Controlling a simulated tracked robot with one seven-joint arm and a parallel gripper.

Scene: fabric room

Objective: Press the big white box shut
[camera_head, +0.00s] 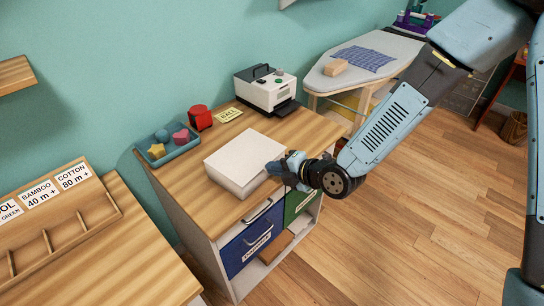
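The big white box (243,163) sits on the wooden top of a low cabinet (180,185). Its top face looks flat, and I cannot tell whether its lid is fully down. My gripper (280,167) is at the right end of the box, close to its edge, and seems to touch or nearly touch it. The fingers are small and partly merged with the wrist in this view, so their opening is unclear. The far right corner of the box is partly hidden by my gripper.
A blue tray with small shapes (150,160), a red container (200,118), a yellow card (229,116) and a white-and-black machine (266,90) stand behind the box. An ironing board (395,48) is at the back right. Open wooden floor (420,210) lies at right.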

